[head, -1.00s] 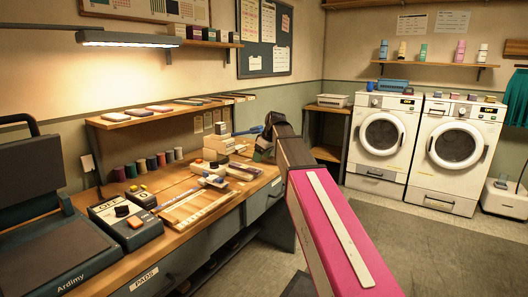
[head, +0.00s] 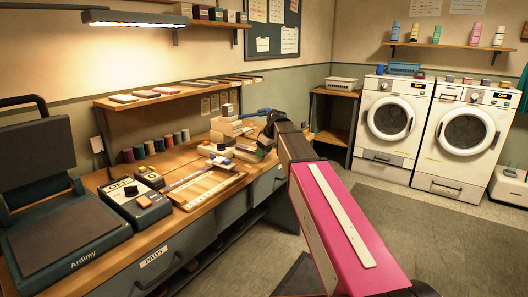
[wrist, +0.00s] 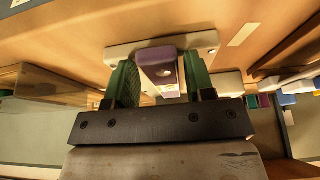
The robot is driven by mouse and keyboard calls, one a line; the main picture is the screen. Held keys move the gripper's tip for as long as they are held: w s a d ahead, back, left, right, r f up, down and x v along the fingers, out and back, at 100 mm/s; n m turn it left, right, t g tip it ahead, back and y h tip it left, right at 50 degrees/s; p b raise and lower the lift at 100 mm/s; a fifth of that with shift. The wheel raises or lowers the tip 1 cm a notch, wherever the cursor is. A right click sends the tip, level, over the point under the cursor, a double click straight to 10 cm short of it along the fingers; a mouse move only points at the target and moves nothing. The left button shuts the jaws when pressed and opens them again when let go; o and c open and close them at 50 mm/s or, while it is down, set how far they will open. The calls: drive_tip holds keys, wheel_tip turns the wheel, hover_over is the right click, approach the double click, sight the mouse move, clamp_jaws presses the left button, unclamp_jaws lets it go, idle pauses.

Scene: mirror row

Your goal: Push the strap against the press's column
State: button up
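My gripper (wrist: 160,82) shows in the wrist view with two green fingers spread apart. A purple block with a small round mark (wrist: 163,64) stands between them, and a gap seems to show on its left side. A pale bar (wrist: 120,52) lies across just beyond the fingertips. I cannot tell whether either finger touches these things. In the head view my gripper is at the far end of the bench, largely hidden by my arm. The large dark press marked Ardimy (head: 75,240) stands at the near left. I cannot pick out the strap or the column with certainty.
The wooden bench (head: 105,181) carries a control box (head: 135,203), a wooden tray (head: 210,187), thread spools (head: 158,145) and pale stacked blocks (head: 226,127). A raised shelf (head: 180,92) runs along the wall. Two washers (head: 392,117) stand at the back right. The floor before them is clear.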

sight(254, 150)
drive_tip(key=c, duration=0.5)
drive_tip(key=shift+w+a, duration=0.1)
drive_tip(key=shift+w, duration=0.05)
drive_tip(key=shift+w+a, duration=0.75)
drive_tip(key=shift+a, duration=0.2)
drive_tip(key=shift+w+a, duration=0.7)
drive_tip(key=shift+a, duration=0.25)
drive_tip(key=o, duration=1)
drive_tip(key=shift+a, duration=0.1)
drive_tip(key=shift+s, duration=0.1)
